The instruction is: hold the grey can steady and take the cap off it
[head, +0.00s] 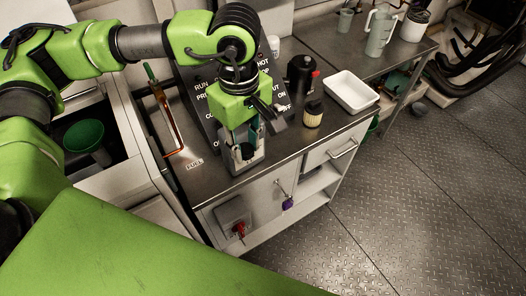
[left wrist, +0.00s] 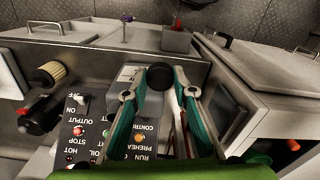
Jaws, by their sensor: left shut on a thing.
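The grey can (head: 247,164) stands at the counter's front edge, below my left gripper (head: 244,148). It looks boxy and upright, and the gripper hides its upper part. In the left wrist view a pale grey part of it (left wrist: 128,74) shows beside the fingers. A round black cap (left wrist: 160,76) sits between the teal fingertips of my left gripper (left wrist: 161,79), which are closed on it from both sides. Whether the cap is still seated on the can cannot be told. My right gripper is in neither view.
A labelled control panel (head: 203,97) stands behind the can. A copper-coloured tube (head: 167,122) stands at left. The floor at right is open.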

